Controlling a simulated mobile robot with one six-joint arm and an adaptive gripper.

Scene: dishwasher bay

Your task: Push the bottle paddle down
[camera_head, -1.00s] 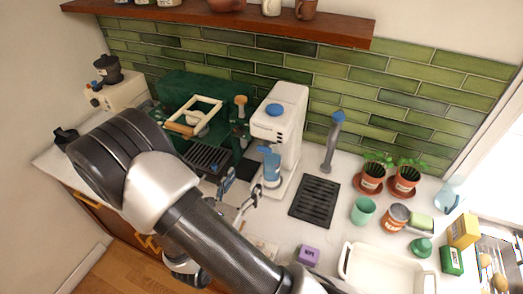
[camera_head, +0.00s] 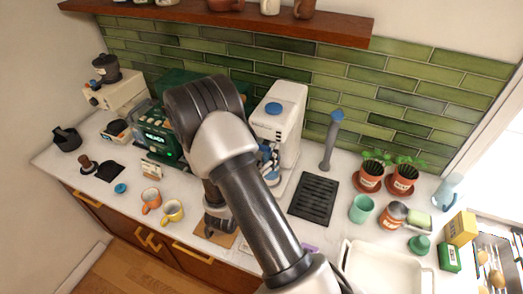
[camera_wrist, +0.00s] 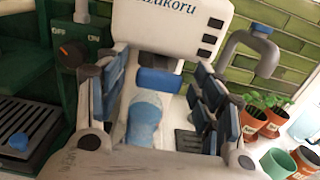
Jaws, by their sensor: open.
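The white machine (camera_head: 281,110) stands against the green tiles in the head view. Its front, with lettering, fills the top of the wrist view (camera_wrist: 170,30). A blue paddle (camera_wrist: 160,80) sits under that front, and a light blue bottle (camera_wrist: 143,120) stands just below it. My gripper (camera_wrist: 157,70) is open, with one blue-padded finger to the left of the paddle and bottle and the other to the right. I cannot tell whether a finger touches either. In the head view my arm hides most of the gripper and bottle.
A green machine (camera_head: 155,130) stands close on the left. On the right are a black drain grate (camera_head: 314,198), a grey post with a blue top (camera_head: 331,140), potted plants (camera_head: 370,176) and a green cup (camera_head: 361,208). Two mugs (camera_head: 172,211) stand near the counter's front edge.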

